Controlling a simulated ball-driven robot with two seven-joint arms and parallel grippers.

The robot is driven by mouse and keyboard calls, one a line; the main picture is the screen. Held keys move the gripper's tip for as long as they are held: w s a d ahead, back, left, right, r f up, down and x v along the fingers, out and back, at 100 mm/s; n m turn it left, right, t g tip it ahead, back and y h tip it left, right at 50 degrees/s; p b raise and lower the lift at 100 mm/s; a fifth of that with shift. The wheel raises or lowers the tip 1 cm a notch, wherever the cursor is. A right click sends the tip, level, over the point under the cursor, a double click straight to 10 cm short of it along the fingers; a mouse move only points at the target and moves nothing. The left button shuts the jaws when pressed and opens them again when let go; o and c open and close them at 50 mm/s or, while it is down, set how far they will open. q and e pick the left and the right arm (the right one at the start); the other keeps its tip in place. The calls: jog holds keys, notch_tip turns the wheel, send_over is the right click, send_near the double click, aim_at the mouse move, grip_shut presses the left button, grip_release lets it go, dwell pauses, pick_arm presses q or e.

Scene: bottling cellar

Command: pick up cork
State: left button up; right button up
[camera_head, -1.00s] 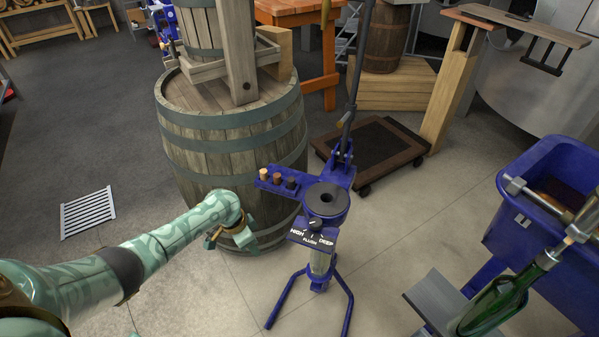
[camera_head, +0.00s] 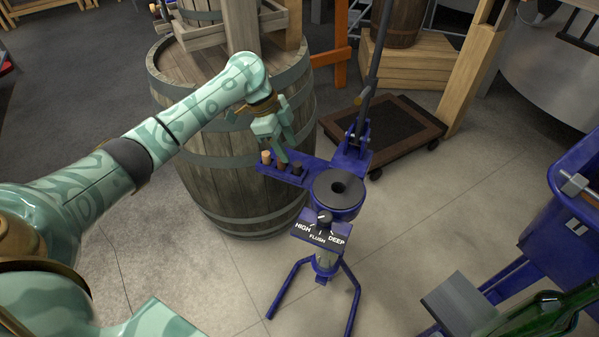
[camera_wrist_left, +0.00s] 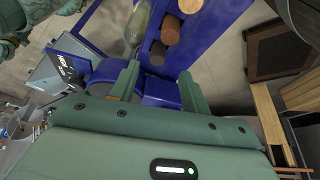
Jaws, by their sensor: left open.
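Three corks stand in a row on a blue holder arm (camera_head: 270,171) of the corking machine: a light one (camera_head: 266,157), a brown one (camera_head: 281,164) and a dark one (camera_head: 297,168). The wrist view also shows the light cork (camera_wrist_left: 190,5), the brown cork (camera_wrist_left: 170,29) and the dark cork (camera_wrist_left: 157,52). My left gripper (camera_head: 287,149) is open just above the row, close to the brown and dark corks. In the wrist view its fingers (camera_wrist_left: 160,86) are apart and empty, with the dark cork just beyond the gap. Contact cannot be told.
The machine's round black head (camera_head: 339,190) and dial plate (camera_head: 322,231) stand right of the corks, with an upright lever (camera_head: 376,65) behind. A wooden barrel (camera_head: 225,150) stands close behind my gripper. A dark dolly (camera_head: 385,130) and a blue bin (camera_head: 565,215) are farther right.

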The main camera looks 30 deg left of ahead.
aim_at(303, 175)
pick_arm(q)
jog(key=b+x, duration=0.3)
jog(key=x, duration=0.2)
jog(key=shift+s+d+f, duration=0.1)
jog(key=shift+d+f, duration=0.05)
jog(key=shift+f, duration=0.1)
jog(key=shift+d+f, duration=0.1)
jog(key=shift+f, duration=0.05)
jog(key=shift+r, duration=0.2)
grip_shut()
pick_arm(e)
jog(key=f, duration=0.2)
jog(key=s+f, duration=0.1)
jog(key=shift+a, duration=0.25)
